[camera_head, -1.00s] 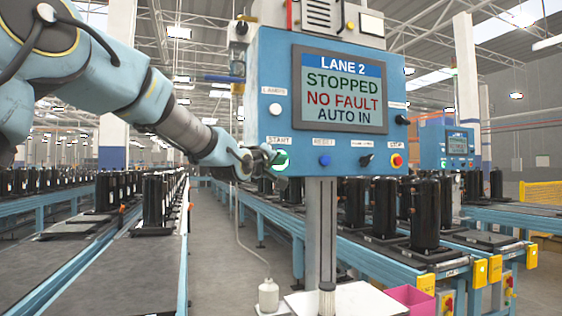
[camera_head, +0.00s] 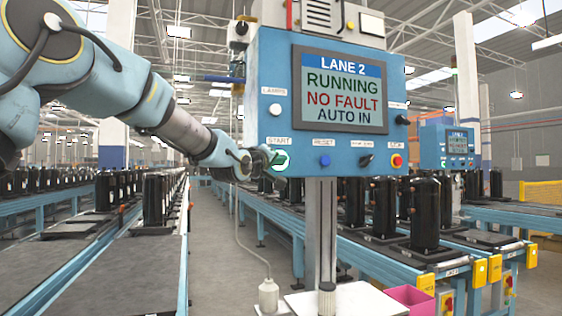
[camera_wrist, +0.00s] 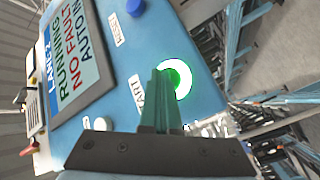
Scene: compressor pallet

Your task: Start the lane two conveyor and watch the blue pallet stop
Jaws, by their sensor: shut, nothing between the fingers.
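The lane two control box (camera_head: 390,60) is blue, and its screen (camera_head: 340,92) reads LANE 2, RUNNING, NO FAULT, AUTO IN. The green-lit START button (camera_head: 280,160) is at its lower left; it also shows as a white disc with a green ring in the wrist view (camera_wrist: 182,82). My gripper (camera_head: 266,160) is shut and empty, its fingertips (camera_wrist: 165,76) at the START button, overlapping its edge in the wrist view. I cannot tell whether they touch it. Conveyors carry black compressors (camera_head: 424,215) on dark pallets. I cannot pick out a blue pallet.
The box also has a blue RESET button (camera_head: 325,160), a black switch (camera_head: 366,160) and a red STOP button (camera_head: 397,161). A post (camera_head: 321,235) holds it up. A pink bin (camera_head: 411,299) stands below. Grey floor (camera_head: 215,260) is open between the conveyors.

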